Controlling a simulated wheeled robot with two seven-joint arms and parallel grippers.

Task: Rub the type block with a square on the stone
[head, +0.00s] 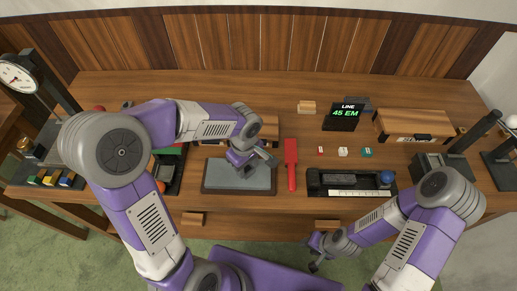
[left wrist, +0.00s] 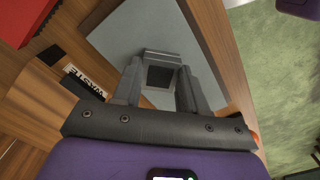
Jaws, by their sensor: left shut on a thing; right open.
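The stone (head: 215,178) is a flat grey slab in a dark frame on the table. It also shows in the left wrist view (left wrist: 125,35). My left gripper (head: 250,170) is over the right half of the stone. In the left wrist view my left gripper (left wrist: 160,88) is shut on a grey type block (left wrist: 162,57) with a dark square area on its near face. I cannot tell whether the block touches the stone. In the head view the block is hidden by the gripper. My right gripper (head: 315,257) is open and empty, in front of the table edge.
A "LINE 45 EM" display (head: 343,116) stands behind.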

